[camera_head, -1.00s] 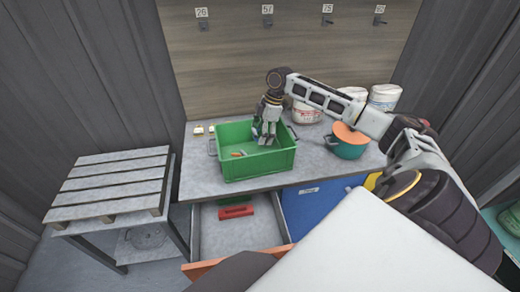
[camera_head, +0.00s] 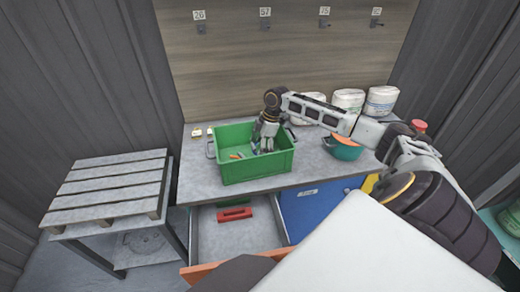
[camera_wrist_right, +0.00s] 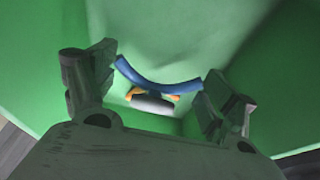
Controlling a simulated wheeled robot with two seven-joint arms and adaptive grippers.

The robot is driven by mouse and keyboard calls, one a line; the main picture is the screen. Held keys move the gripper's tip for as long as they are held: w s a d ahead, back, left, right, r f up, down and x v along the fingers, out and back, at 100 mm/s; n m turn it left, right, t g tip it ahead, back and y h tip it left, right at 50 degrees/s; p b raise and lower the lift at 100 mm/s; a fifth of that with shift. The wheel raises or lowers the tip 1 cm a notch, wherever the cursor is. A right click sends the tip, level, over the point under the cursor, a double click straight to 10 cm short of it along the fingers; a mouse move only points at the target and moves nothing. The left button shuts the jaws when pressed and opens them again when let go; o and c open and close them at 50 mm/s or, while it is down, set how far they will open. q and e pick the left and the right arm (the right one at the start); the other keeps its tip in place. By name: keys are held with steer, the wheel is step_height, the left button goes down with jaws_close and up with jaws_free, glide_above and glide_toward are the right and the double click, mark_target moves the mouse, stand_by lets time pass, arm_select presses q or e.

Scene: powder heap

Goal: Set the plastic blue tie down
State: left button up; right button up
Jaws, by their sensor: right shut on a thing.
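The plastic blue tie (camera_wrist_right: 160,84) shows in the right wrist view as a curved blue strip spanning the space between my right fingertips. My right gripper (camera_head: 262,151) reaches down into the green crate (camera_head: 260,170) on the workbench. In the head view the tie cannot be made out clearly. My left gripper is not in view.
Orange and dark items (camera_wrist_right: 153,101) lie in the crate below the tie. An open drawer (camera_head: 237,240) holds a red item (camera_head: 235,214). A slatted pallet table (camera_head: 110,185) stands at left.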

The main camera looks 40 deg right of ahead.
steer(key=shift+f, duration=0.6)
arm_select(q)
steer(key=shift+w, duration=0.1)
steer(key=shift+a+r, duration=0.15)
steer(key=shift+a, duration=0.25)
arm_select(e)
steer(key=shift+f, duration=0.15)
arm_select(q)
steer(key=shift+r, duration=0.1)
arm_select(e)
steer(key=shift+f, duration=0.2)
steer(key=shift+f+p, duration=0.2)
steer(key=shift+p, duration=0.15)
steer(key=o, duration=0.8)
steer(key=shift+s+f, duration=0.1)
steer(key=shift+c, duration=0.2)
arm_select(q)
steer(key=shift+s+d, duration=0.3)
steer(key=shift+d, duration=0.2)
arm_select(e)
steer(key=shift+a, duration=0.1)
